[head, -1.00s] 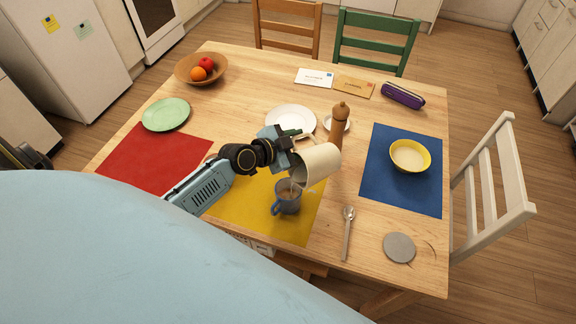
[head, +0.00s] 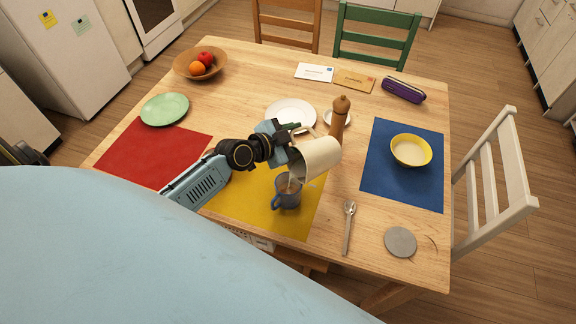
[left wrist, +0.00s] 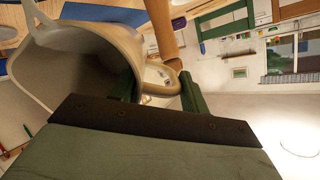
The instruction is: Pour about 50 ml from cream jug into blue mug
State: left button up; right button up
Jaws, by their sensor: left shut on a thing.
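The cream jug (head: 321,157) is tilted well over on its side, its mouth facing left and down above the blue mug (head: 287,198). My left gripper (head: 292,138) is shut on the jug's handle side and holds it in the air. The mug stands upright on the yellow placemat (head: 245,205) with brownish liquid inside. A thin pale streak shows between the jug's lip and the mug, too small to read surely. In the left wrist view the jug (left wrist: 85,65) fills the upper left, beside the green fingers. My right gripper is not in view.
A pepper mill (head: 339,120) stands close behind the jug, near a white plate (head: 291,112) and a small saucer. A spoon (head: 348,228) and a grey coaster (head: 400,242) lie right of the mug. A yellow bowl (head: 411,151) sits on the blue placemat (head: 385,187).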

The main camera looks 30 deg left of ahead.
pick_arm(q)
jog(key=shift+s+a+r+b, duration=0.1)
jog(key=shift+s+r+b, duration=0.05)
jog(key=shift+b, duration=0.5)
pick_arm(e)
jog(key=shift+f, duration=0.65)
